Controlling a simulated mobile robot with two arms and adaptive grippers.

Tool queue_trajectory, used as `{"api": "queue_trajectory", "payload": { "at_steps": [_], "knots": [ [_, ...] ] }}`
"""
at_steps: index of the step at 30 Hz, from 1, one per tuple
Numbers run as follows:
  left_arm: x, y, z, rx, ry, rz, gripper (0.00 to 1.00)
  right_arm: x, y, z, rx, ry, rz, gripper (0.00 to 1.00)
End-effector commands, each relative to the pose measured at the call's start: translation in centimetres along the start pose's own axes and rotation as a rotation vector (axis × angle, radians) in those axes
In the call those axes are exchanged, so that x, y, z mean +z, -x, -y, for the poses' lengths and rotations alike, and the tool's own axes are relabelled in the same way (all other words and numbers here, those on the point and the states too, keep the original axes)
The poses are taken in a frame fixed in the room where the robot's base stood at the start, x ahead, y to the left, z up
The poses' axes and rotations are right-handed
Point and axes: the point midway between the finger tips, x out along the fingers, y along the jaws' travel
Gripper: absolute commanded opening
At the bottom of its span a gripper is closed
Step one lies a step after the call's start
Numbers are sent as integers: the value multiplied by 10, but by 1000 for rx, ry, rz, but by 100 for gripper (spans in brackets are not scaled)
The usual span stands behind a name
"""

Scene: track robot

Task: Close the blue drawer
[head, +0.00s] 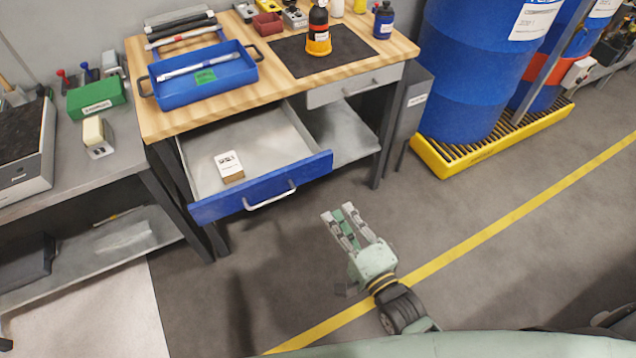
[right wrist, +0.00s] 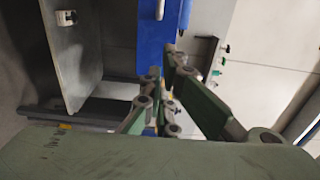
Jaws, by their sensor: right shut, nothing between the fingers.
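The blue drawer stands open under the wooden workbench. Its blue front (head: 222,206) carries a light metal handle (head: 270,196), and its grey inside holds a small white-topped box (head: 229,166). My right gripper (head: 338,214) is shut and empty, in front of the bench and to the right of the drawer front, apart from it. In the right wrist view, my gripper (right wrist: 163,100) shows close up, with a blue panel (right wrist: 157,45) beyond it that looks like the drawer front. My left gripper is in neither view.
The workbench top (head: 283,78) holds a blue tray (head: 205,83), a black mat and bottles. A closed grey drawer (head: 350,86) is at its right. Blue barrels (head: 470,70) stand on a yellow pallet (head: 445,166). A grey side table (head: 75,165) is at left. The floor before the drawer is clear.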

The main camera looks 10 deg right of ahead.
Motion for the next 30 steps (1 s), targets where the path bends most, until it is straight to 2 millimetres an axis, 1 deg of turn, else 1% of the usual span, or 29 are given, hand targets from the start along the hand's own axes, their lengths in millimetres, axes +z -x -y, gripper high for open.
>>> {"api": "queue_trajectory", "payload": {
  "at_steps": [1,5,9,15,18,21,24,30],
  "knots": [
    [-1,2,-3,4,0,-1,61,0,-10,2,-2,1,-1,0],
    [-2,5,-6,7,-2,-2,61,0,-37,2,-2,1,-1,0],
    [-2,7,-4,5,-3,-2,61,0,-68,2,-1,2,-1,0],
    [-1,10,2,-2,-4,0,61,0,-104,1,1,2,-1,0],
    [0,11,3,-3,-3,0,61,0,-116,0,2,4,-1,0],
    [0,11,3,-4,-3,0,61,0,-123,-1,3,2,-1,0],
    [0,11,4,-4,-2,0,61,0,-126,-1,3,3,-1,0],
    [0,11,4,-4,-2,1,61,0,-127,-1,3,4,0,0]
  ]
}}
